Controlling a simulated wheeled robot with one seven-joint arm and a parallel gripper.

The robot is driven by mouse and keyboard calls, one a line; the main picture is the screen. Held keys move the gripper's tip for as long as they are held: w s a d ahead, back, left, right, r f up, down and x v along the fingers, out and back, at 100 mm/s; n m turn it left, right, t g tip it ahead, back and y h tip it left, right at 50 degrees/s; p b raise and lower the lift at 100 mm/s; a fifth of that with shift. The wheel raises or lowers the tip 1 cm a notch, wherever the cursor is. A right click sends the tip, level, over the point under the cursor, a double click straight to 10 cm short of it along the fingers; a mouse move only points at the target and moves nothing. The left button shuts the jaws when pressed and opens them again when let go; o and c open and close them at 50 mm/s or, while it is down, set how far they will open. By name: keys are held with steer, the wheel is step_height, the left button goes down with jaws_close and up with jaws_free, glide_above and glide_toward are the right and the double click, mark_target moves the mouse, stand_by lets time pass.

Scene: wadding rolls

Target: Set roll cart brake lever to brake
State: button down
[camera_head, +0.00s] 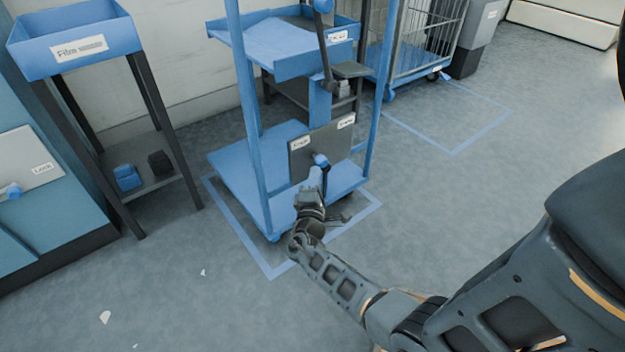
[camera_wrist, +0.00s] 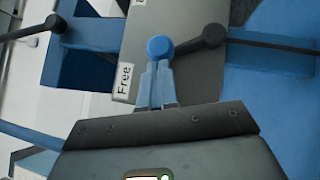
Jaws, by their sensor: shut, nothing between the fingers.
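The roll cart (camera_head: 245,165) is a blue frame trolley with a dark plate (camera_head: 330,140) on its lower front. The plate bears a "Free" label (camera_head: 300,143) at left and a second label (camera_head: 346,121) at upper right, too small to read surely. The brake lever's blue knob (camera_head: 320,160) shows in front of the plate. In the wrist view, the knob (camera_wrist: 159,47) joins a short dark arm to a round pivot (camera_wrist: 213,35). It sits between the labels, nearer "Free" (camera_wrist: 124,78). My gripper (camera_wrist: 157,72) is shut and empty, tips at the knob; contact is unclear.
A stand with a blue tray labelled "Fibre" (camera_head: 80,48) is at left, a wire cage cart (camera_head: 410,35) behind right. Blue floor lines (camera_head: 240,245) surround the cart. A dark rod with a blue knob (camera_head: 323,5) rises above the plate. Open floor lies right.

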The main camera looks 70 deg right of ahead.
mark_target(325, 160)
steer(key=shift+r, duration=0.15)
steer(key=shift+s+d+r+m+y+p, duration=0.1)
steer(key=shift+d+r+m+y+p, duration=0.15)
steer(key=shift+p, duration=0.3)
steer(key=shift+a, duration=0.1)
steer(key=r+m+y+p, duration=0.1)
steer(key=p, duration=0.1)
steer(key=s+d+r+m+y+p, duration=0.1)
steer(key=p, duration=0.1)
steer(key=d+r+m+g+y+p, duration=0.1)
steer(key=p, duration=0.1)
steer(key=shift+s+d+r, duration=0.15)
steer(key=shift+s+d, duration=0.05)
steer(key=shift+s, duration=0.05)
steer(key=s+d+m+y+p, duration=0.3)
steer(key=d+m+y+p, duration=0.1)
steer(key=p, duration=0.6)
steer(key=shift+s+d+r+y, duration=0.2)
steer(key=shift+d+r+y, duration=0.2)
steer(key=shift+d, duration=0.45)
steer(key=shift+s+d+f, duration=0.1)
steer(key=shift+s+d, duration=0.15)
steer(key=shift+d, duration=0.05)
